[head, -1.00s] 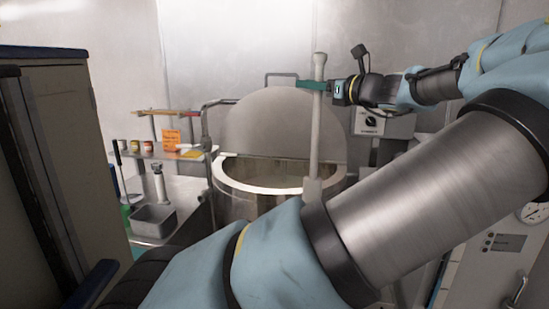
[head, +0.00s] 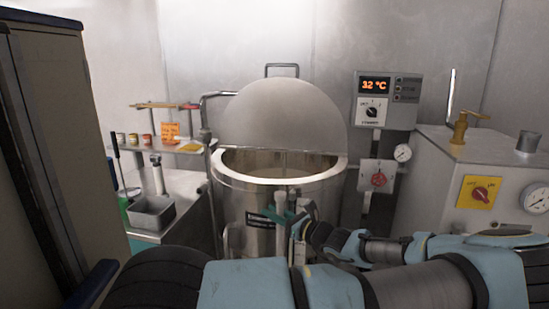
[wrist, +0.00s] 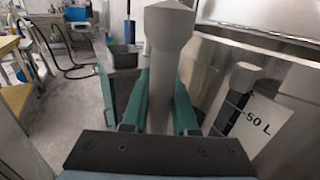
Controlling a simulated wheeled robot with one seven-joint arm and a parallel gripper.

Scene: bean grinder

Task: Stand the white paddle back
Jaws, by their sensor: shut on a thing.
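The white paddle (head: 281,202) is upright in front of the steel kettle (head: 232,195), outside its rim. Its top end shows just below the rim; its lower part is hidden behind my arm. My gripper (head: 282,218) has its green fingers shut around the handle near the top. In the wrist view, the pale handle (wrist: 166,32) runs between the green fingers (wrist: 163,102), its squared end pointing away from the wrist. I cannot tell whether its lower end touches anything.
The kettle's round lid (head: 285,112) is raised. A "50 L" label (wrist: 250,125) shows on its side, beside a grey upright part (wrist: 238,85). A sink counter (head: 180,185) stands left, a control box (head: 387,100) and a grey machine (head: 440,180) right.

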